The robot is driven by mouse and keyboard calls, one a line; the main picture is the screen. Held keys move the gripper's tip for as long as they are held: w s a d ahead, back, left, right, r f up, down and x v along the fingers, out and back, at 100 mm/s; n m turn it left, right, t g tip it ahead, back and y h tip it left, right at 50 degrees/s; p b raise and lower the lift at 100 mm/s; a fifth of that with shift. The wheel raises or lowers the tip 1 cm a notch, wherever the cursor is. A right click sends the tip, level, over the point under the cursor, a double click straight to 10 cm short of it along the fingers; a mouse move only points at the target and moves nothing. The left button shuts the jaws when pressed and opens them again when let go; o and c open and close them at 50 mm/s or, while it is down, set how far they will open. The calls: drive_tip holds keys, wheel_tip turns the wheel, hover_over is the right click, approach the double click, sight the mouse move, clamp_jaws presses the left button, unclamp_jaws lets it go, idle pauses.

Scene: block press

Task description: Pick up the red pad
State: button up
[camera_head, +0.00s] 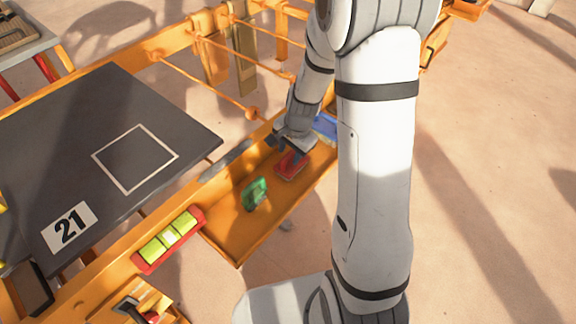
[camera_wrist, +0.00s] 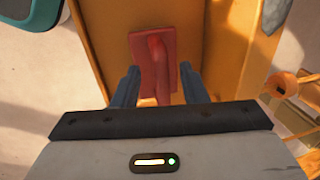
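The red pad (camera_head: 291,166) lies in the orange tray (camera_head: 235,241), between a green pad (camera_head: 256,194) and a blue pad (camera_head: 326,127). In the wrist view the red pad (camera_wrist: 142,50) is a flat red plate with a raised red handle along its middle. My gripper (camera_head: 287,150) is just over the red pad. In the wrist view my gripper (camera_wrist: 160,78) is open, with one blue finger on each side of the handle and a gap to it on both sides. The near end of the pad is partly hidden by my gripper.
A dark board (camera_head: 75,130) with a white square outline and the number 21 lies left of the tray. A red holder (camera_head: 139,263) with yellow-green blocks sits at the frame's front edge. Orange rails with ropes (camera_head: 225,72) stand behind.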

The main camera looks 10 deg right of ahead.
sight(289, 155)
drive_tip(key=f, duration=0.3)
drive_tip(key=shift+w+a+b, duration=0.15)
drive_tip(key=shift+w+b, duration=0.15)
drive_tip(key=shift+r, duration=0.1)
clamp_jaws()
